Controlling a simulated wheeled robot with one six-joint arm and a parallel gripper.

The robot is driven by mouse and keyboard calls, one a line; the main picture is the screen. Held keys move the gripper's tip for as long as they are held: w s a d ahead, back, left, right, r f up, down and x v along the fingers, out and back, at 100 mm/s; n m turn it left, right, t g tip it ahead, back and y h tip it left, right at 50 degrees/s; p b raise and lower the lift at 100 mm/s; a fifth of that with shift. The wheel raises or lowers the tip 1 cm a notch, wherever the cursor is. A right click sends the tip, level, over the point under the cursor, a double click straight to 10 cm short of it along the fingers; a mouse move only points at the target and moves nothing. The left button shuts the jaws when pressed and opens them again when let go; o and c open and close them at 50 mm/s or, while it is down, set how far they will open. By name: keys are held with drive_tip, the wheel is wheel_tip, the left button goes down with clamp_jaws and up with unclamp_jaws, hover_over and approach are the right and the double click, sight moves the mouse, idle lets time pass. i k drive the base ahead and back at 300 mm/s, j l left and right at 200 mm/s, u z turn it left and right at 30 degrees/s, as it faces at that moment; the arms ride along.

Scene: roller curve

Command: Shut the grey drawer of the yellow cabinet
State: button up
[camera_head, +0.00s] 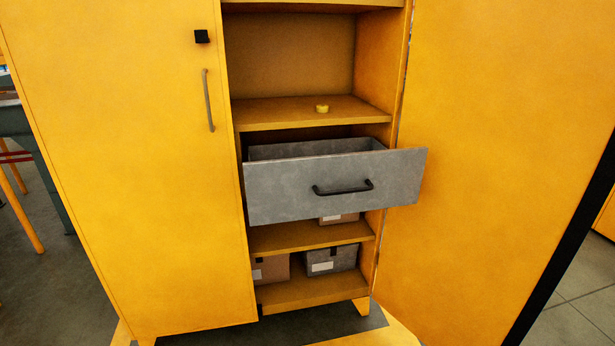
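The yellow cabinet (130,180) fills most of the view. Its right door (490,150) stands open and its left door is closed. The grey drawer (280,200) is pulled out from the cabinet, below the middle shelf. Its front panel carries a black bar handle (343,189), and part of its inside shows above the panel. The right end of the panel overlaps the open door in the picture; I cannot tell whether they touch. My gripper is not in view.
Boxes (331,260) stand on the lower shelves. A table or bench with yellow legs (22,215) is at the far left. Grey floor shows at both sides.

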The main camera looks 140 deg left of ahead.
sight(295, 181)
drive_tip(key=u, duration=4.05)
